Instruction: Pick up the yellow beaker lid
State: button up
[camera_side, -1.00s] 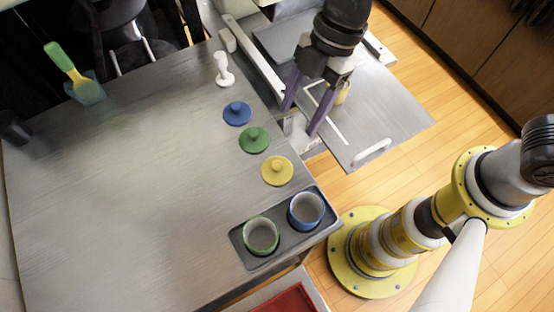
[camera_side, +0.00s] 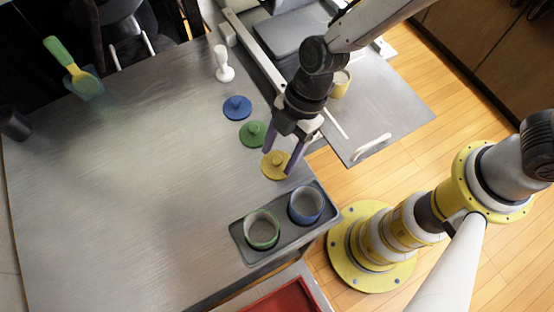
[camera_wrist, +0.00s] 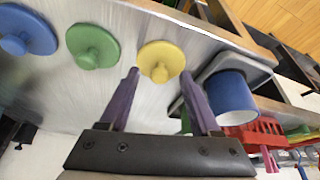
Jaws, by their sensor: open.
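The yellow lid (camera_side: 274,166) is a round disc with a knob, lying on the grey table at the end of a row of lids. It also shows in the wrist view (camera_wrist: 160,62), just beyond and between my fingertips. My gripper (camera_side: 278,163) is open, with two purple fingers pointing down over the yellow lid. In the wrist view my gripper (camera_wrist: 160,80) is empty, its fingertips on either side of the lid's lower edge. I cannot tell whether a finger touches the lid.
The green lid (camera_side: 253,133) and blue lid (camera_side: 237,108) lie beside the yellow one. A dark tray (camera_side: 242,240) holds a green beaker (camera_side: 262,232) and a blue beaker (camera_side: 306,206). A yellow beaker (camera_side: 341,84) stands on the far right surface.

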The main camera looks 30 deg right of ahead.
jog(key=shift+a+f, duration=0.1)
jog(key=shift+f, duration=0.3)
grip_shut()
jog(key=shift+r, duration=0.1)
